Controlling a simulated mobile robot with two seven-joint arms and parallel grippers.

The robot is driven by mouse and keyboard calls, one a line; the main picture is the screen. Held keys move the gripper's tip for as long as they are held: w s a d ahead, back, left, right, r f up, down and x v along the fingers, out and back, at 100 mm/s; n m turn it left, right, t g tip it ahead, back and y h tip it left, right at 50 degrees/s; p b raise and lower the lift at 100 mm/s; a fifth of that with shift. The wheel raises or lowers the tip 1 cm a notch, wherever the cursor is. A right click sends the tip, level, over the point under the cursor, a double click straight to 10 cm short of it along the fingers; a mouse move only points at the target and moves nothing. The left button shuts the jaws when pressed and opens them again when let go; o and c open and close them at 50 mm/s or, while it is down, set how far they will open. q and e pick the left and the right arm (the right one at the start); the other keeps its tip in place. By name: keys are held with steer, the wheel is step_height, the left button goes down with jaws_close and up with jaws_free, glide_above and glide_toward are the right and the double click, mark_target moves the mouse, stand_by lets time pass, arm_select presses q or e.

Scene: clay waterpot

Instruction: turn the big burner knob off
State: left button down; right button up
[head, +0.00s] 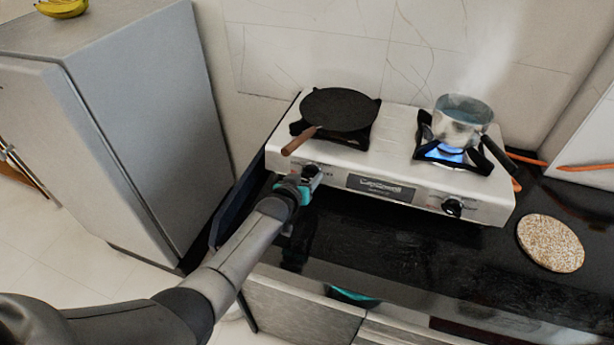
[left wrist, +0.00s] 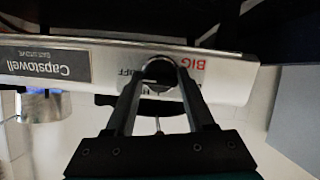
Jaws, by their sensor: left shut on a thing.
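The white two-burner stove (head: 400,130) stands on the black counter. Its left knob (head: 311,170) is on the front panel, below the flat black pan. In the left wrist view, which is upside down, the dark round knob (left wrist: 158,70) has "BIG" and "OFF" printed around it. My left gripper (head: 306,181) reaches the panel from the front. In the left wrist view its two fingers (left wrist: 158,82) are shut on the knob, one on each side. The knob's exact pointing direction is hard to tell. My right gripper is not in view.
The flat pan (head: 341,109) sits on the left burner, its wooden handle (head: 299,141) jutting forward above the knob. A steaming pot (head: 461,122) stands over a blue flame (head: 445,153) at right. The right knob (head: 452,207) is clear. A round speckled mat (head: 550,243) lies on the counter.

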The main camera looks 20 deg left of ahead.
arm_select(q)
steer(key=shift+f, duration=0.1)
steer(key=shift+c, duration=1.3)
jaws_free()
steer(key=shift+s, duration=0.1)
steer(key=shift+s+r+p, duration=0.35)
steer(key=shift+s+p, duration=0.05)
steer(key=shift+s, duration=0.1)
steer(key=p+v, duration=0.4)
steer(key=v, duration=1)
